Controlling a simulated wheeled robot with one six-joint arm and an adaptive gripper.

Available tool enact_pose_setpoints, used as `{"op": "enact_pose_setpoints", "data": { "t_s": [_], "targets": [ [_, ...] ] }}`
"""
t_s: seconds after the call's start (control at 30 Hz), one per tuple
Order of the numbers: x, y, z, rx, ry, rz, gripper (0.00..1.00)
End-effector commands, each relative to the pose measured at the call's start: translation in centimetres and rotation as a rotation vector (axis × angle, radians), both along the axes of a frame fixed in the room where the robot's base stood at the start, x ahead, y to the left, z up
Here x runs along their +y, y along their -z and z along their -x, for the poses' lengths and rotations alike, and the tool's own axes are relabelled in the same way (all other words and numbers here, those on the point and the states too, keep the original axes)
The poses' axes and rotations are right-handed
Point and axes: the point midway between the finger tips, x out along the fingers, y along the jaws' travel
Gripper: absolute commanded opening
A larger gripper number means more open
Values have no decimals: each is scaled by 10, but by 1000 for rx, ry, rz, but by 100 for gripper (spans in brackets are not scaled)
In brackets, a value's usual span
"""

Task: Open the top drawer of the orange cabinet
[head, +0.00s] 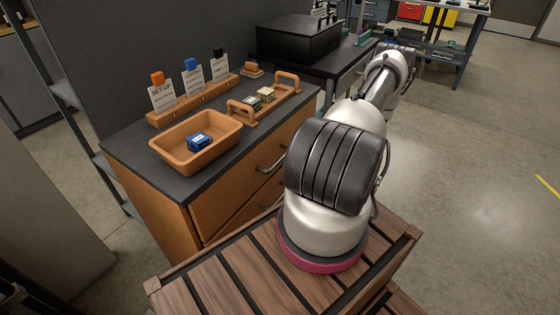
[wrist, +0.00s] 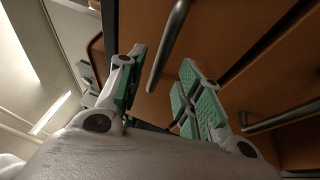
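The orange cabinet (head: 170,213) stands left of my arm in the head view, and its drawer fronts look flush. The top drawer's metal bar handle (head: 271,160) shows partly beside my arm. In the wrist view, a bar handle (wrist: 167,45), seemingly the top drawer's, crosses the orange front (wrist: 225,35). My gripper (wrist: 160,88) is open, with green-padded fingers on either side of this handle's lower end in the picture. I cannot tell whether the handle is within their depth, and no contact shows. In the head view my gripper is hidden behind my arm.
A second bar handle (wrist: 285,117) lies to the right in the wrist view. The dark cabinet top (head: 205,178) bears an orange bin (head: 165,155) with a blue item (head: 199,142), a tray with handles (head: 285,92) and a card holder (head: 195,102). Open floor lies right.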

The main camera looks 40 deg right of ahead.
Motion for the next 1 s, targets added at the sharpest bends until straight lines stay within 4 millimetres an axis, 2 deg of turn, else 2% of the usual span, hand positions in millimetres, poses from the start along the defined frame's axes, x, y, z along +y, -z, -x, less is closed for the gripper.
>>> {"op": "enact_pose_setpoints", "data": {
  "t_s": [0.1,0.3,0.63,0.67,0.83,1.0],
  "targets": [
    [15,-4,-16,0,-6,1,35],
    [30,-9,-34,0,-5,2,35],
    [33,-10,-38,-1,-2,3,35],
    [33,-10,-38,-1,-2,3,32],
    [33,-10,-38,-1,-3,3,1],
    [33,-9,-38,-1,-2,3,0]
  ]
}}
